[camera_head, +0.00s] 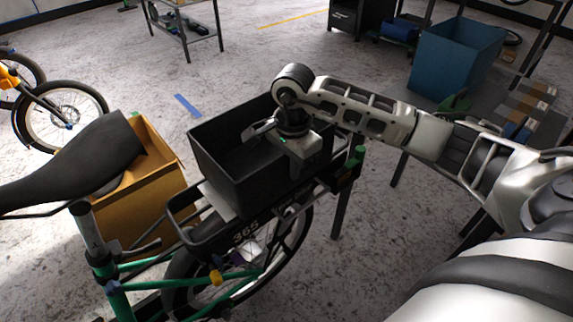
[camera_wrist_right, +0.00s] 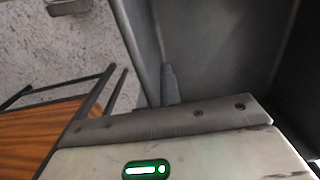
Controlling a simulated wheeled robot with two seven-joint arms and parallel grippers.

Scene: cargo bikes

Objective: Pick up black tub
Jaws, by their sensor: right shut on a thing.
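The black tub (camera_head: 235,180) is an open, box-shaped bin at the rear rack of the green bike, upright as far as I can see. My right gripper (camera_head: 268,133) reaches over the tub from the right and is shut on it. In the right wrist view, a dark finger (camera_wrist_right: 170,86) lies by the tub's wall, and the tub's grey inside (camera_wrist_right: 225,45) fills the right part. The exact contact of the fingers is partly hidden by the gripper's body. My left gripper is not in view.
The green bike (camera_head: 240,278) with its black saddle (camera_head: 80,160) stands close in front. An orange box (camera_head: 150,195) is left of the tub. A blue bin (camera_head: 455,58) stands on a table at the upper right. Open floor lies behind the tub.

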